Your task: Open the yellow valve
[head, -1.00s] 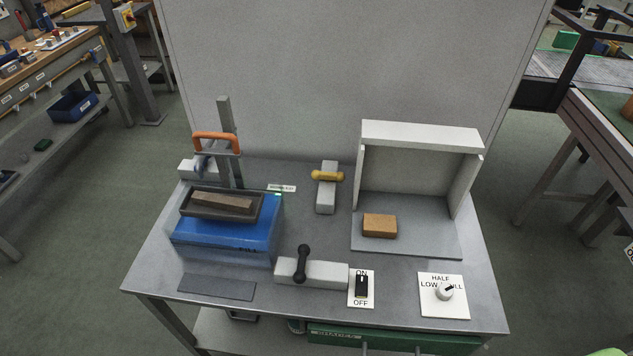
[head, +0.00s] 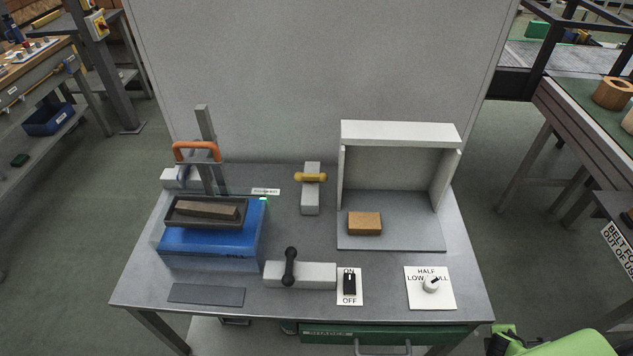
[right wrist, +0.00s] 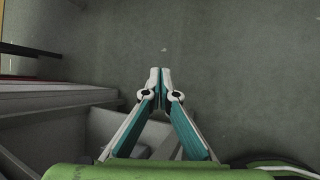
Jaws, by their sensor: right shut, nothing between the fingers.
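The yellow valve (head: 311,178) is a short yellow bar handle lying crosswise on a pale grey block (head: 311,202) at the back middle of the table in the head view. No gripper is near it. My right gripper (right wrist: 160,72) shows in the right wrist view with its fingertips together, empty, above the floor. In the head view only a green part of my right arm shows at the bottom right corner, clear of the table. My left gripper is in neither current view.
The grey table (head: 210,290) carries a blue box (head: 210,245) with a tray, an orange handle (head: 197,147), a black lever (head: 290,266), an ON/OFF switch (head: 349,284), a dial (head: 431,285) and an orange-brown brick (head: 364,223) in an open white housing (head: 400,133). A grey panel stands behind.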

